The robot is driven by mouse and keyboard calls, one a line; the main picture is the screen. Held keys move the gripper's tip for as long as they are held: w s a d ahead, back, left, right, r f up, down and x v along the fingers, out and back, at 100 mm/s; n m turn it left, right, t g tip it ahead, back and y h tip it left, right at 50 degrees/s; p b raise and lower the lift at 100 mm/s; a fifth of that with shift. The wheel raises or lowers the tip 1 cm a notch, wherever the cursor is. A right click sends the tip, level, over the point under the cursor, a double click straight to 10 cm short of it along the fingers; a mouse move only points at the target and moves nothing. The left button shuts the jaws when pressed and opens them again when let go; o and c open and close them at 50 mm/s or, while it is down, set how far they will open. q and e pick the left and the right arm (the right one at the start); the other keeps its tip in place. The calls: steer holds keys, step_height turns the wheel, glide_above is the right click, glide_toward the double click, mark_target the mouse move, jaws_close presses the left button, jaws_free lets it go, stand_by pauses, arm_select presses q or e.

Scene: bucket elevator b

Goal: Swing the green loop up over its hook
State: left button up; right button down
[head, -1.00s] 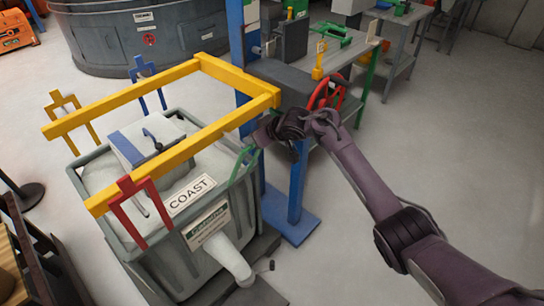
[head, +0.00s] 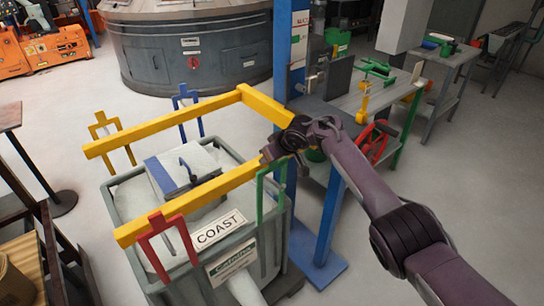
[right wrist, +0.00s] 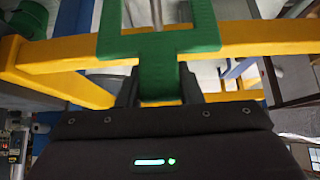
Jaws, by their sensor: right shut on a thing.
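The green loop (head: 261,190) stands roughly upright at the right end of the near yellow bar (head: 190,203), its legs reaching down to the grey bin. My right gripper (head: 266,158) is at the loop's top, just above the bar. In the right wrist view the jaws (right wrist: 160,90) are shut on the green loop's stem (right wrist: 160,68), and the loop's crosspiece overlaps the yellow bar (right wrist: 255,40). I cannot tell whether the loop is around the bar or only beside it. The green loop's hook is not clearly visible. My left gripper is not in view.
A red loop (head: 152,222), a yellow loop (head: 103,128) and a blue loop (head: 184,98) stand at the frame's other corners. A blue post (head: 291,50) rises close behind my right gripper. A workbench (head: 350,98) with a red wheel (head: 373,141) stands to the right.

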steer(key=shift+s+f, duration=0.25)
steer(key=shift+f, duration=0.35)
steer(key=c, duration=1.4)
jaws_free()
steer(key=shift+d, duration=0.1)
steer(key=o, duration=0.4)
steer(key=shift+w+r, duration=0.1)
steer(key=shift+w, duration=0.05)
steer(key=shift+r, duration=0.1)
steer(key=shift+r, duration=0.1)
steer(key=shift+d+r, duration=0.1)
steer(key=shift+r, duration=0.3)
steer(key=v, duration=0.6)
steer(key=shift+s+r, duration=0.25)
steer(key=shift+s, duration=0.1)
steer(key=shift+d, duration=0.15)
